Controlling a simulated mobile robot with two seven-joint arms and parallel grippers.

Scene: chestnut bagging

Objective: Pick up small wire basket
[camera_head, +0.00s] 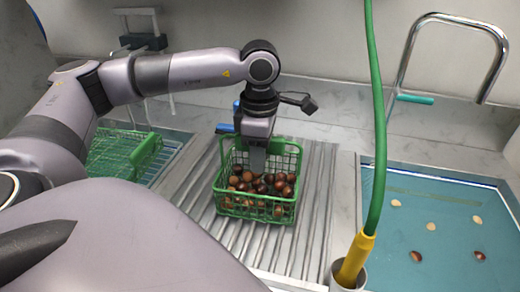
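A green wire basket (256,208) filled with brown chestnuts (262,184) stands upright on a ribbed metal surface in the middle of the view. My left gripper (258,162) points straight down over it, with its grey fingers reaching inside the basket's rim near the back. The fingertips are close to the chestnuts, and I cannot tell whether they touch the basket or are open or shut. A second green wire basket (118,153) lies at the left, partly hidden behind my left arm. My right gripper is not in view.
A blue water basin (445,245) with several floating chestnuts lies at the right, below a metal faucet (410,40). Ribbed surface right of the basket is bare.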

